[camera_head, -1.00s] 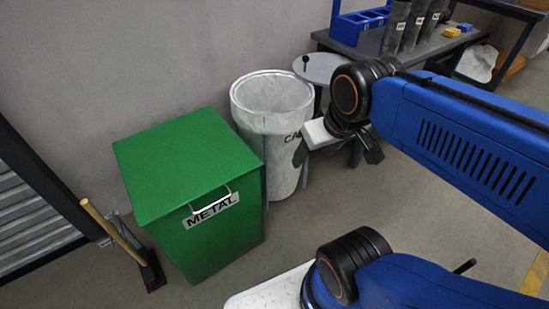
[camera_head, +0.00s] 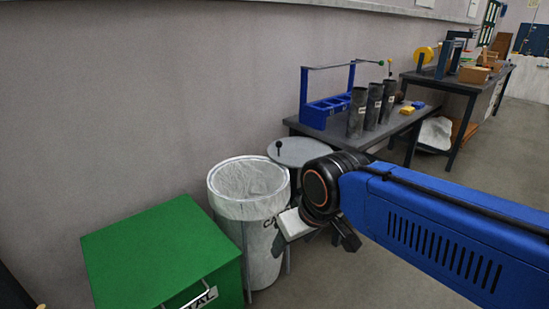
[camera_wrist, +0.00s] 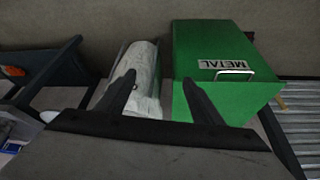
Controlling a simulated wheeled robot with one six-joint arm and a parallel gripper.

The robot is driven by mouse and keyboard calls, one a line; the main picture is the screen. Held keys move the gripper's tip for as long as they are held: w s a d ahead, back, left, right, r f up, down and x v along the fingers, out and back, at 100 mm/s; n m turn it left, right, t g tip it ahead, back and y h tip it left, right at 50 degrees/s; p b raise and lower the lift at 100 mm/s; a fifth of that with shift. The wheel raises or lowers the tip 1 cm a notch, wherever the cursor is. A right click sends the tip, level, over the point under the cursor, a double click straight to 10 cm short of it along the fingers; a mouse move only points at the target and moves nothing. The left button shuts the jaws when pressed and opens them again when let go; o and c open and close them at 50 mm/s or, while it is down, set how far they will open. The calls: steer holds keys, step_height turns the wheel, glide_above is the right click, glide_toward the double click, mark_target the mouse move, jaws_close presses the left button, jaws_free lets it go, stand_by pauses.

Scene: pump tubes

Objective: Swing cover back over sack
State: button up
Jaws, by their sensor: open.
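The sack (camera_head: 250,185) is pale and hangs open in a round hoop stand, with a partly hidden label on its front. The cover (camera_head: 300,152) is a flat grey disc with a dark knob, to the right of and behind the sack. It is swung aside, so the sack's mouth is uncovered. My wrist is in front of the sack's right side and hides part of the cover's lower right. In the wrist view my gripper (camera_wrist: 160,80) is open with nothing between its fingers, and the sack (camera_wrist: 143,65) shows behind them. I cannot make out the cover there.
A green METAL bin (camera_head: 165,255) stands left of the sack. A dark table (camera_head: 330,136) behind the cover bears a blue rack (camera_head: 325,110) and three upright dark tubes (camera_head: 372,105). A second bench (camera_head: 460,84) stands further right. Floor is clear between the bench and my arm.

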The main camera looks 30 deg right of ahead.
steer(key=shift+w, duration=0.15)
steer(key=c, duration=1)
steer(key=shift+w+r, duration=0.2)
steer(key=shift+w, duration=0.15)
steer(key=c, duration=0.5)
steer(key=w+d+r+m, duration=0.1)
steer(key=w+d, duration=0.1)
steer(key=w, duration=0.2)
steer(key=w+d+r+m+y, duration=0.1)
steer(key=w, duration=0.3)
steer(key=w+d+r+m, duration=0.1)
steer(key=w+d+m, duration=0.1)
steer(key=w, duration=0.2)
steer(key=shift+d+r+g+y, duration=0.15)
steer(key=shift+d+g+y, duration=0.15)
steer(key=shift+g, duration=0.1)
jaws_close()
steer(key=w+d+m+t+y, duration=0.1)
steer(key=w+d+m, duration=0.3)
steer(key=w+d, duration=0.75)
steer(key=w+d+f+m+t, duration=0.1)
steer(key=d+f+m+t, duration=0.1)
steer(key=d, duration=1.5)
steer(key=w+d+f+m+t, duration=0.1)
steer(key=d+f+m, duration=0.3)
steer(key=d, duration=1.4)
steer(key=shift+d+f+m+t, duration=0.15)
steer(key=shift+m+t, duration=0.25)
steer(key=shift+t, duration=0.1)
steer(key=shift+w, duration=0.1)
